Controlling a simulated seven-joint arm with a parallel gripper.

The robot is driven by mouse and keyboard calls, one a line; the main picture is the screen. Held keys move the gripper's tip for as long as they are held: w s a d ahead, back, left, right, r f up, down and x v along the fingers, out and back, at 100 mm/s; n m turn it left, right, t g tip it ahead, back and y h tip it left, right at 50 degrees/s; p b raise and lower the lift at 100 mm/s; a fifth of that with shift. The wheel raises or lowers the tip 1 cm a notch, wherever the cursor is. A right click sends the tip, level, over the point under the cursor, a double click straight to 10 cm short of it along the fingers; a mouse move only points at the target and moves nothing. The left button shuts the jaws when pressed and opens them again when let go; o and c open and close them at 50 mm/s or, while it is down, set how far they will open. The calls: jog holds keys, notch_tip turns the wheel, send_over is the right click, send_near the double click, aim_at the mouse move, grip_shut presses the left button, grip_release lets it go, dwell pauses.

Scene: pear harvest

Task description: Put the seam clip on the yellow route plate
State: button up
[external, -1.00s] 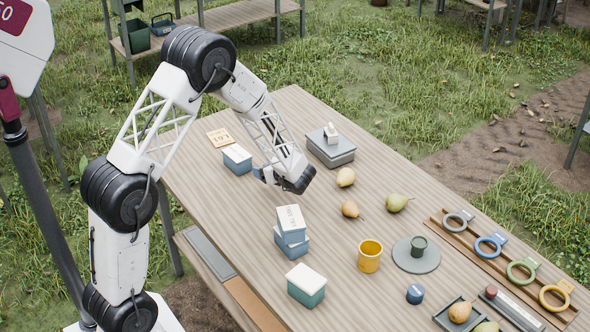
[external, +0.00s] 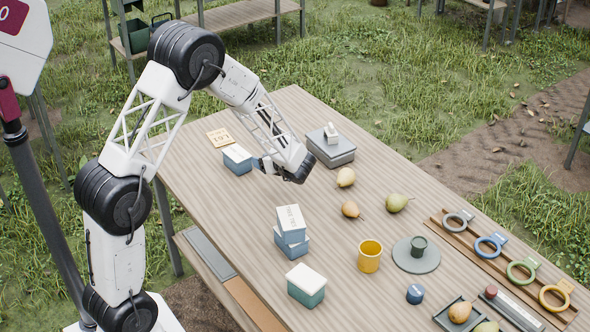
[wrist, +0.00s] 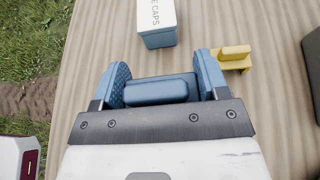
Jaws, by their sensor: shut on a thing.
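My gripper (wrist: 162,85) is shut on a blue rounded block, which I take for the seam clip (wrist: 155,91). It sits between the two blue finger pads in the wrist view. In the external view the clip is hard to make out at the gripper (external: 266,166), which hangs above the table. The yellow route plate (external: 220,137) lies flat at the table's left end, with dark lettering, beyond a white-lidded blue box. A small yellow stepped piece (wrist: 236,58) shows beside the right finger in the wrist view; I cannot tell what it is.
The white-lidded blue box (external: 237,160) stands between gripper and plate; it also shows in the wrist view (wrist: 157,38). A grey case (external: 331,152) is right of the gripper.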

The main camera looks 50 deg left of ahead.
jog(key=shift+a, duration=0.1)
jog(key=w+a+n+g, duration=0.1)
jog(key=a+n+g, duration=0.2)
jog(key=a, duration=3.4)
jog(key=shift+w+a+r+n+g+h, duration=0.25)
jog(key=shift+a+r+n+g+h, duration=0.15)
jog(key=shift+g, duration=0.2)
jog(key=shift+f, duration=0.1)
send_over(217, 136)
jog(key=shift+f, duration=3.05)
jog(key=shift+f, duration=1.85)
jog(key=shift+f, duration=0.15)
jog(key=o, duration=0.9)
